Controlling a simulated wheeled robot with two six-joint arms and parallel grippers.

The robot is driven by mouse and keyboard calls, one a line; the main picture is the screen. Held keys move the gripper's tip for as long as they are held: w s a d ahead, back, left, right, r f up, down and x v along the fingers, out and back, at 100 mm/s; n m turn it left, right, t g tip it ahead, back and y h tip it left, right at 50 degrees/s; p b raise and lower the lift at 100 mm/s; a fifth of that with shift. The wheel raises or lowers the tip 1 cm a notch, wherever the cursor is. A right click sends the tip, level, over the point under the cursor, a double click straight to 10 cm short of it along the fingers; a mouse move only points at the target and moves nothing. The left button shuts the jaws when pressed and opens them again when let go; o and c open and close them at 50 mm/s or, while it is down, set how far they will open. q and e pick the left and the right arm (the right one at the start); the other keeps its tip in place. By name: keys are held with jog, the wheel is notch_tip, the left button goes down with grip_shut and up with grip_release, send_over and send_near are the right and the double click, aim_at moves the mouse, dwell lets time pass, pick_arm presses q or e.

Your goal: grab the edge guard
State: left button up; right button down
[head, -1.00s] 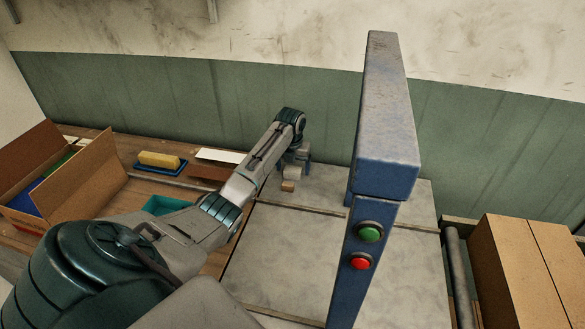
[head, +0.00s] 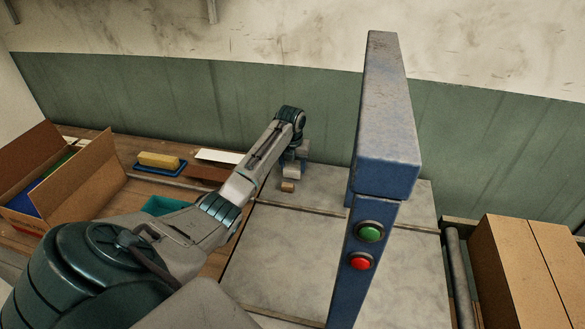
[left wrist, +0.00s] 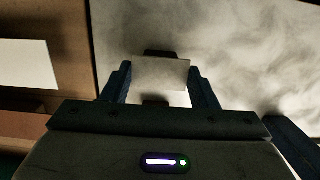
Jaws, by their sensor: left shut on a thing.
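The gripper partly hides the piece there. I cannot tell whether it still touches the table. My right gripper is not in view.
A blue post (head: 385,130) with a green and a red button stands right of my left arm. A cardboard box (head: 90,185), a yellow block (head: 159,159) on a blue tray and a teal bin (head: 165,204) lie left. Another cardboard box (head: 530,270) is at right.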

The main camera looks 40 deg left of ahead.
pick_arm(q)
notch_tip(320, 180, up, 2)
jog(key=shift+r+b, duration=0.15)
jog(key=shift+b, duration=0.35)
jog(key=s+d, duration=0.2)
jog(key=s, duration=0.2)
jog(key=s+d+r+b, duration=0.1)
jog(key=s+d, duration=0.2)
jog(key=s, duration=0.1)
jog(key=s+d+b, duration=0.1)
jog(key=s+d, duration=0.2)
jog(key=s, duration=0.1)
jog(key=shift+d+r, duration=0.1)
jog(key=shift+r, duration=0.2)
jog(key=shift+s+d+r, duration=0.1)
jog(key=shift+s+d, duration=0.2)
jog(key=shift+s, duration=0.2)
jog(key=shift+s+d, duration=0.1)
jog(key=shift+s, duration=0.05)
